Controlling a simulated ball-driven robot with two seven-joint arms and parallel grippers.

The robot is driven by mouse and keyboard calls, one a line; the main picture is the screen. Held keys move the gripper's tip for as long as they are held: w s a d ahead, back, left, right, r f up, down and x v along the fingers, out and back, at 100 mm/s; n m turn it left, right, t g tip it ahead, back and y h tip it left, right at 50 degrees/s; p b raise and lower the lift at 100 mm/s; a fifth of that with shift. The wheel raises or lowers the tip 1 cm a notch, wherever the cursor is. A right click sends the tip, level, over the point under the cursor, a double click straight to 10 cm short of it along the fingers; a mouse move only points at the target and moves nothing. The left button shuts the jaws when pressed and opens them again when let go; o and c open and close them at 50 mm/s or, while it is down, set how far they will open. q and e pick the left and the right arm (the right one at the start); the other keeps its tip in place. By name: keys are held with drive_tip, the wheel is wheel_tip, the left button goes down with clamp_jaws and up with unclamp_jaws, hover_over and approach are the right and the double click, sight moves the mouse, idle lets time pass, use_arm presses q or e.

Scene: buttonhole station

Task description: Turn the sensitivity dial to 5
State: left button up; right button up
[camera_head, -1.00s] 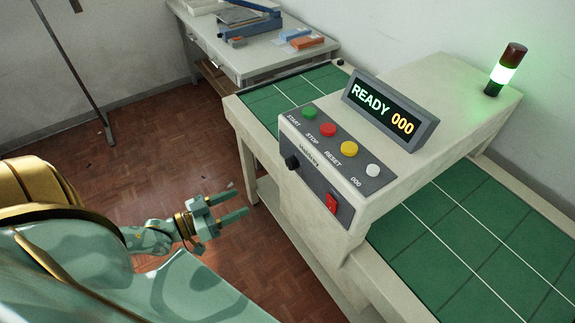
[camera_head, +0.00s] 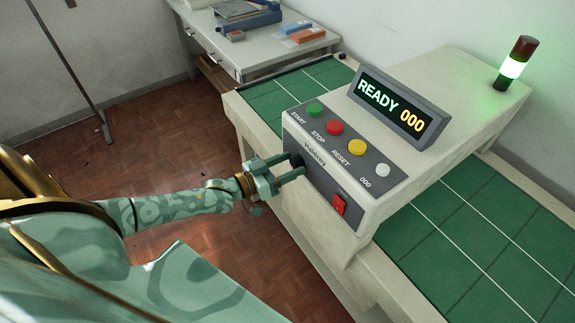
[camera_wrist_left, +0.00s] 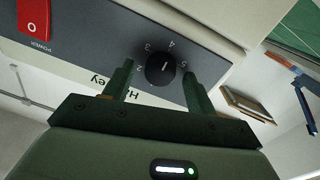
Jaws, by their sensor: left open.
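The black sensitivity dial (camera_head: 295,159) is on the front face of the grey control panel, partly hidden by my left gripper (camera_head: 299,165). In the left wrist view the dial (camera_wrist_left: 161,69) shows end-on, ringed by white numbers, with 2, 3 and 4 readable. Its white pointer line tilts up and slightly right, roughly toward 4; the exact setting is unclear. My left gripper's fingers (camera_wrist_left: 158,74) are open, one on each side of the dial, with a visible gap. I cannot tell whether either finger touches it. My right gripper is not in view.
A red power switch (camera_head: 339,204) is on the same face, right of the dial. Green (camera_head: 314,110), red (camera_head: 335,128), yellow (camera_head: 357,147) and white (camera_head: 382,171) buttons line the panel above. The display (camera_head: 398,108) reads READY 000. A signal lamp (camera_head: 513,67) glows green.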

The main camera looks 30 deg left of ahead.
use_arm(q)
drive_tip(key=shift+c, duration=0.7)
drive_tip(key=c, duration=0.9)
drive_tip(key=shift+o, duration=0.2)
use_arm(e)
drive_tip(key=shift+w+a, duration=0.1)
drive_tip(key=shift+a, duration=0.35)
use_arm(q)
drive_tip(key=shift+m, duration=0.3)
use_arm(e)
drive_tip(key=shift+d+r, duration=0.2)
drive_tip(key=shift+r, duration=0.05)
use_arm(q)
drive_tip(key=shift+r+m+p, duration=0.1)
drive_tip(key=shift+m+p, duration=0.45)
drive_tip(key=shift+m, duration=0.15)
drive_tip(key=m+p, duration=0.1)
drive_tip(key=m, duration=0.2)
drive_tip(key=shift+d, duration=0.1)
drive_tip(key=m, duration=0.3)
drive_tip(key=shift+m+p, duration=0.3)
drive_tip(key=shift+p, duration=0.1)
drive_tip(key=shift+s+m+y, duration=0.1)
drive_tip(key=shift+m+y, duration=0.3)
drive_tip(key=shift+m, duration=1)
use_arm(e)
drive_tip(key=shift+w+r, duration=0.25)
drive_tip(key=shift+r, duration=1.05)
